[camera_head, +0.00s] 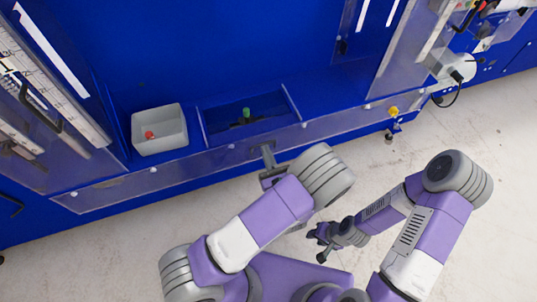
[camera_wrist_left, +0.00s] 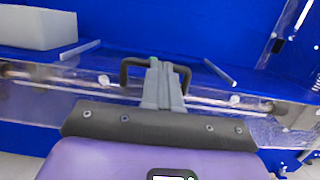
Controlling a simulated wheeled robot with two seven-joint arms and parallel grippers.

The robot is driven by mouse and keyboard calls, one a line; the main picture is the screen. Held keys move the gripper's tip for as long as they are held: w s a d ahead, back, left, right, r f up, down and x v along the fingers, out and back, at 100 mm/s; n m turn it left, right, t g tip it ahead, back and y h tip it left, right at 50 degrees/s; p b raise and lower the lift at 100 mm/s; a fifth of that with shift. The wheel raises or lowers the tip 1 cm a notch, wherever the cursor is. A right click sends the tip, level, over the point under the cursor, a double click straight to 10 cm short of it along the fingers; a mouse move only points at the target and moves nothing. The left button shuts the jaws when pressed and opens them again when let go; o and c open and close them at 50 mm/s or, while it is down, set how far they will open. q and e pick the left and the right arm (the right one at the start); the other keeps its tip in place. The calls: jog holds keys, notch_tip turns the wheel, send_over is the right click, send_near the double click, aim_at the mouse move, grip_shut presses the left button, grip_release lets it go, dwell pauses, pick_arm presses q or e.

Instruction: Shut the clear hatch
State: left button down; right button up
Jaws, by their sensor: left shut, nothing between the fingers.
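A clear panel (camera_head: 205,163), which looks like the hatch, runs along the lower front of the blue machine, below the recess. It also shows in the left wrist view (camera_wrist_left: 215,107). My left gripper (camera_head: 267,150) is at the panel's middle. In the left wrist view its fingers (camera_wrist_left: 162,80) are shut with nothing between them. A black bar handle (camera_wrist_left: 184,72) shows behind and to both sides of the fingers. I cannot tell whether they touch it. My right gripper (camera_head: 318,244) hangs low over the floor, away from the machine; its jaw opening is unclear.
A white bin (camera_head: 160,130) with a red object (camera_head: 149,135) stands left of a blue recess (camera_head: 270,103) holding a green-topped part (camera_head: 246,113). Further clear panels stand at left (camera_head: 45,75) and right (camera_head: 408,50). The pale floor (camera_head: 480,130) is open at right.

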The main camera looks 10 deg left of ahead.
aim_at(253, 126)
pick_arm(q)
jog(key=x, duration=0.4)
jog(key=f+p+x, duration=0.1)
jog(key=x, duration=0.3)
jog(key=f+x, duration=0.1)
jog(key=x, duration=0.3)
jog(key=shift+w+a+f, duration=0.15)
jog(key=shift+w+a, duration=0.25)
jog(key=shift+w, duration=0.05)
jog(key=shift+w+a, duration=0.2)
jog(key=shift+w, duration=0.1)
jog(key=shift+r, duration=0.2)
